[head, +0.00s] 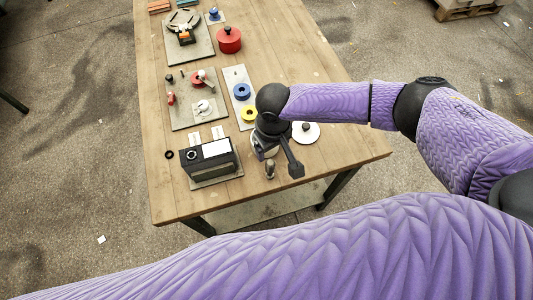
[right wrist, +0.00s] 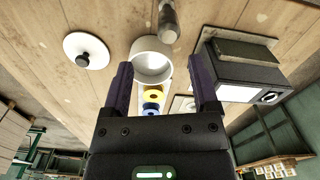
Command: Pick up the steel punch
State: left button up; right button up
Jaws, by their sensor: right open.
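The steel punch (head: 270,169) appears to be the small grey metal cylinder on the wooden table near its front edge, just below my right gripper in the head view. It also shows at the top of the right wrist view (right wrist: 168,22), beyond the fingertips. My right gripper (head: 277,160) is open, its fingers apart and not closed on the punch. In the right wrist view the fingers (right wrist: 163,70) frame a white round cup (right wrist: 152,68), with the punch past it. My left gripper is not in view.
A black box with a white top (head: 210,158) stands left of the gripper. A white lid with a black knob (head: 306,134) lies to the right. Yellow (head: 249,114) and blue (head: 241,91) rings sit on a plate behind. The table's front right corner is clear.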

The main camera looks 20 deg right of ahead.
aim_at(270, 163)
jog(key=f, duration=0.1)
jog(key=s+f, duration=0.1)
jog(key=f, duration=0.1)
jog(key=shift+a+b, duration=0.1)
jog(key=shift+b, duration=0.3)
jog(key=f, duration=0.1)
jog(key=f+b, duration=0.1)
jog(key=f, duration=0.2)
jog(key=shift+s+a+f+b, duration=0.15)
jog(key=shift+a+f+b, duration=0.15)
jog(key=shift+f+b, duration=0.1)
jog(key=shift+f, duration=0.1)
jog(key=shift+c, duration=1.3)
jog(key=c, duration=0.7)
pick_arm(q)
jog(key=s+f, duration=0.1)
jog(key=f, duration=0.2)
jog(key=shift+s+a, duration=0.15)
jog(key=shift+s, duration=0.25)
pick_arm(e)
grip_shut()
